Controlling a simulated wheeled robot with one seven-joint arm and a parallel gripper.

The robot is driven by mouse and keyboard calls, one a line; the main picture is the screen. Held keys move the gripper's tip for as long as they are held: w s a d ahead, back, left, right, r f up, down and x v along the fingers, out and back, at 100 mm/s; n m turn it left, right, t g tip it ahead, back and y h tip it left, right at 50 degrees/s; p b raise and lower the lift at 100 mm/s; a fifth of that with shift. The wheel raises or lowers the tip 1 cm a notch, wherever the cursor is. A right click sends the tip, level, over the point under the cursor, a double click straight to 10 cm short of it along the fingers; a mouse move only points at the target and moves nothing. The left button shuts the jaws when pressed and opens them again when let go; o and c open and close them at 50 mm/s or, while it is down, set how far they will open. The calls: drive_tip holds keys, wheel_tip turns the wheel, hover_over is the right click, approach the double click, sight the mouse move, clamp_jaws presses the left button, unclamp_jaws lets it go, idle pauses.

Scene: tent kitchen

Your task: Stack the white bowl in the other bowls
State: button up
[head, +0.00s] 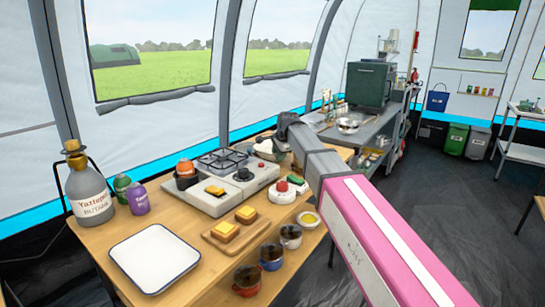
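My arm reaches from the lower right over the wooden table, and my dark gripper (287,126) is at its far end, beside the back edge of the table. The fingers are too small and dark to tell open from shut. Just below and left of the gripper, a small white shape, perhaps the white bowl (265,146), shows in or over greyish bowls (270,156) behind the stove. My arm partly hides this spot. I cannot tell whether the white shape is held, nested or apart.
The wooden table (215,285) holds a white tray (154,257), a stove (220,181), a bread board (235,234), several small pots and a gas bottle (89,193). A grey counter with a metal bowl (348,126) and green oven (369,86) stands behind.

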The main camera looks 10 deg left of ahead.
clamp_jaws()
